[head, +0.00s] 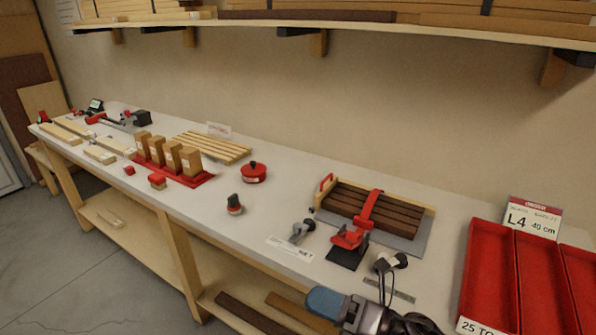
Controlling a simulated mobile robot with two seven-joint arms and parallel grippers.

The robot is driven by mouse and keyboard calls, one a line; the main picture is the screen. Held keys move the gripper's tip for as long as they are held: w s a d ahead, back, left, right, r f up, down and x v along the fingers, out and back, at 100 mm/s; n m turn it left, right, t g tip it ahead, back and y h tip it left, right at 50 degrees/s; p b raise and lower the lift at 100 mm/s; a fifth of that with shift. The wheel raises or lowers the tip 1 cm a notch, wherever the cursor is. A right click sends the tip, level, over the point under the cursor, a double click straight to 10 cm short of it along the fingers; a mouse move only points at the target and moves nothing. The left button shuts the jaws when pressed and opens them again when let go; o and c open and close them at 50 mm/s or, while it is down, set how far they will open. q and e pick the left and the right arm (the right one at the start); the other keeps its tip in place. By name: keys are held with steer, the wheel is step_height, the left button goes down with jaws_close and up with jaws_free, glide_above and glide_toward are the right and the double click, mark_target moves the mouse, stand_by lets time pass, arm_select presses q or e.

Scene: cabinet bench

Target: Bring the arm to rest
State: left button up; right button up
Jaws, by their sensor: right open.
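My right arm comes in at the bottom edge, with a blue-grey rounded link and dark joints in front of the bench's front edge. My right gripper (386,275) is dark, small and partly lost against the arm. It is open, and I see nothing held between its fingers. It shows near a black-knobbed grey fitting (399,261) on the bench; I cannot tell if they touch. My left gripper is not in view.
A shelf (330,27) hangs above. The bench's middle has clear patches.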

steer(key=w+d+f+m+t+h, duration=0.1)
steer(key=d+f+m+t+h, duration=0.5)
steer(key=m, duration=0.6)
steer(key=d+f+m+t+h, duration=0.45)
steer(key=d+m+h, duration=0.25)
steer(key=m, duration=0.5)
steer(key=s+d+f+m+g+h, duration=0.5)
steer(key=s+d+f+m+h, duration=0.1)
steer(key=s+d+f+m, duration=0.5)
step_height(320, 180, down, 3)
steer(key=shift+s+r+m+g+h, duration=0.1)
steer(key=shift+s+m+g+h, duration=0.2)
steer(key=shift+m, duration=0.7)
